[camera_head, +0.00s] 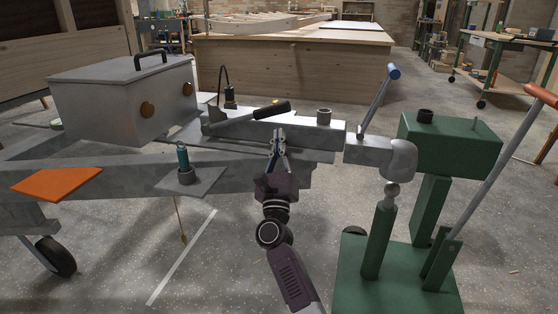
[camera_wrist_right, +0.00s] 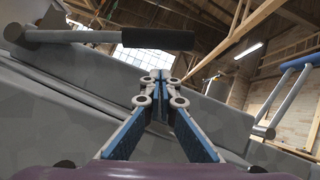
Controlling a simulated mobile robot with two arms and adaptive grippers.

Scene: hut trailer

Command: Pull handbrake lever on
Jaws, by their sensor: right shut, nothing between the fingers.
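The handbrake lever (camera_head: 247,114) lies low along the top of the grey trailer drawbar (camera_head: 318,134), with its black grip (camera_head: 272,109) toward the right. In the right wrist view the lever's black grip (camera_wrist_right: 157,39) shows above the fingers, with its grey bar (camera_wrist_right: 75,36) to the left. My right gripper (camera_head: 279,133) is shut and empty, pointing up beside the near side of the drawbar, just below the grip. In the wrist view my right gripper (camera_wrist_right: 161,78) shows its fingertips together, apart from the grip. My left gripper is not in view.
A blue-tipped coupling handle (camera_head: 380,98) rises right of the drawbar above the grey coupling head (camera_head: 398,160). A green stand (camera_head: 452,146) with an orange-handled lever (camera_head: 514,150) is at the right. A grey box (camera_head: 130,100) sits on the trailer at the left.

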